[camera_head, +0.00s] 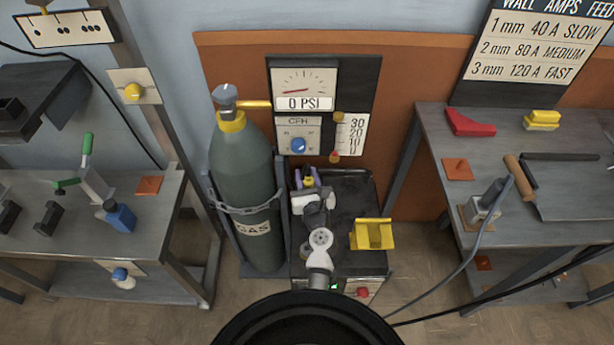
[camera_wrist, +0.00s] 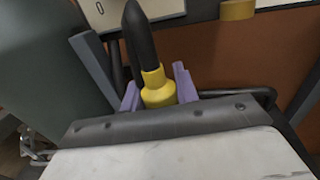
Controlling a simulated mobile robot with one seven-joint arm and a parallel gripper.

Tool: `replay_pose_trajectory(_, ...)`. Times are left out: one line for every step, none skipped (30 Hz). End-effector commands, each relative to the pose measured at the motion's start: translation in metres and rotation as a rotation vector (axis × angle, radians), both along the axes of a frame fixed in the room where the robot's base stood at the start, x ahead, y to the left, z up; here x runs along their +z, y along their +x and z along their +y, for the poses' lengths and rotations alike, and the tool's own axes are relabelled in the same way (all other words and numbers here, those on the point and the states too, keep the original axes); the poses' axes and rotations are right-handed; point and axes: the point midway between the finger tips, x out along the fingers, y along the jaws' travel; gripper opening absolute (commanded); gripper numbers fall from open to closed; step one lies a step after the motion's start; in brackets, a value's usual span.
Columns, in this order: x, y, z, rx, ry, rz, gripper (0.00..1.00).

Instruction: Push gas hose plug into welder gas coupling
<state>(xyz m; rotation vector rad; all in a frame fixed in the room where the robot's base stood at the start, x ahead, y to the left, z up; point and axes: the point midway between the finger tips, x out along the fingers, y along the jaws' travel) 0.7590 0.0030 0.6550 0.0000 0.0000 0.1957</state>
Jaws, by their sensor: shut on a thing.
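My gripper (camera_head: 309,180) has two lavender fingers, closed around the yellow gas hose plug (camera_wrist: 158,90). In the wrist view the plug sits between the fingertips (camera_wrist: 157,92), with the black hose (camera_wrist: 140,35) running up from it. In the head view only a small yellow part of the plug (camera_head: 308,182) shows beyond my wrist. The dark welder (camera_head: 345,190) stands right of the gas cylinder, and my arm covers its left part. I cannot make out the welder gas coupling in either view, nor whether the plug touches it.
A green gas cylinder (camera_head: 243,190) is chained at the left. A yellow bracket (camera_head: 372,234) sits at the welder's front right. A pressure gauge panel (camera_head: 303,85) and flow tube (camera_head: 337,137) are behind. Workbenches stand left (camera_head: 165,225) and right (camera_head: 560,232).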

Motion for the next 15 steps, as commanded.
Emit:
replay_pose_trajectory(0.005, 0.000, 0.000, 0.000, 0.000, 0.000, 0.06)
replay_pose_trajectory(0.006, 0.000, 0.000, 0.000, 0.000, 0.000, 0.06)
replay_pose_trajectory(0.007, 0.000, 0.000, 0.000, 0.000, 0.000, 0.06)
replay_pose_trajectory(0.009, 0.000, 0.000, 0.000, 0.000, 0.000, 0.06)
replay_pose_trajectory(0.010, 0.000, 0.000, 0.000, 0.000, 0.000, 0.06)
replay_pose_trajectory(0.011, 0.000, 0.000, 0.000, 0.000, 0.000, 0.06)
replay_pose_trajectory(0.012, 0.000, 0.000, 0.000, 0.000, 0.000, 0.06)
replay_pose_trajectory(0.013, 0.000, 0.000, 0.000, 0.000, 0.000, 0.06)
replay_pose_trajectory(0.015, 0.000, 0.000, 0.000, 0.000, 0.000, 0.06)
replay_pose_trajectory(0.016, 0.000, 0.000, 0.000, 0.000, 0.000, 0.06)
replay_pose_trajectory(0.017, 0.000, 0.000, 0.000, 0.000, 0.000, 0.06)
replay_pose_trajectory(0.019, 0.000, 0.000, 0.000, 0.000, 0.000, 0.06)
replay_pose_trajectory(0.020, 0.000, 0.000, 0.000, 0.000, 0.000, 0.06)
replay_pose_trajectory(0.021, 0.000, 0.000, 0.000, 0.000, 0.000, 0.06)
replay_pose_trajectory(0.023, 0.000, 0.000, 0.000, 0.000, 0.000, 0.06)
